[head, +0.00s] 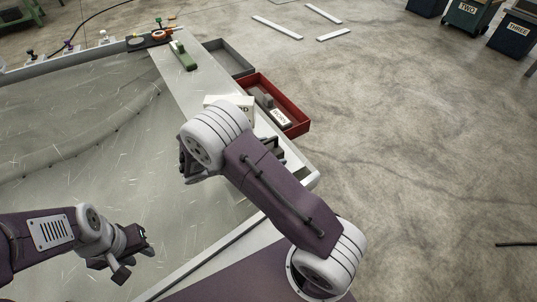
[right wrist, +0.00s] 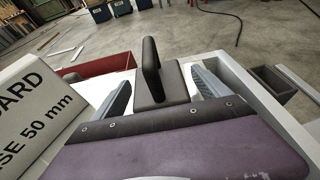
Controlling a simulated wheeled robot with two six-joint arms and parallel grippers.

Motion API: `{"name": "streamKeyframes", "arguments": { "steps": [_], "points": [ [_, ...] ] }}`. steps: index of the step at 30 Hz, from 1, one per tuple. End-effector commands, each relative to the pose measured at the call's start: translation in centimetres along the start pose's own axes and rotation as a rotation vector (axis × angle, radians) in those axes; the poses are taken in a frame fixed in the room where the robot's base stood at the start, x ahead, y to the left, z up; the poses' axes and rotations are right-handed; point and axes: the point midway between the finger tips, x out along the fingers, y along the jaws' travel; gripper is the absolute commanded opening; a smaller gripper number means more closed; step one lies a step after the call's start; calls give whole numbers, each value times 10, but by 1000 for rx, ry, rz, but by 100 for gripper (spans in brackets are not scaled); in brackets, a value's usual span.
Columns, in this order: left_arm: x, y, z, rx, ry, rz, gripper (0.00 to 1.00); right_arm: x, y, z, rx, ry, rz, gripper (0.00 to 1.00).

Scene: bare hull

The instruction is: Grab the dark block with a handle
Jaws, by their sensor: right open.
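The dark block with a handle (right wrist: 172,88) is in the right wrist view, upright on a pale surface, its loop handle standing up from a flat base. My right gripper (right wrist: 157,76) is open, with one grey finger on each side of the block. I cannot tell whether the fingers touch it. In the head view my right arm hides most of this gripper, and only dark parts show beside the arm at the ledge. My left gripper (head: 132,256) is at the lower left over the hull, its fingers apart and empty, far from the block.
A white box with printed letters (right wrist: 38,105) stands close left of the right gripper. A red tray (head: 290,118) holding small items and a grey tray (head: 234,57) lie along the ledge. The hull floor (head: 80,130) is clear.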

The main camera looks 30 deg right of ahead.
Motion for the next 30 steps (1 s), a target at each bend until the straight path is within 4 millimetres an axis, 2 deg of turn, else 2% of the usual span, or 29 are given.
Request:
{"name": "streamKeyframes", "arguments": {
  "steps": [1, 10, 20, 30],
  "points": [
    [0, 0, 0, 0, 0, 0, 34, 0, 0, 0, 0, 0, 0, 83],
    [0, 0, 0, 0, 0, 0, 34, 0, 0, 0, 0, 0, -1, 0],
    [-2, 0, 0, 0, 0, 0, 34, -2, 0, 4, 1, -4, 0, 0],
    [-19, 0, -2, 0, 0, 0, 34, -13, 1, 36, 3, -4, 0, 0]
  ]
}}
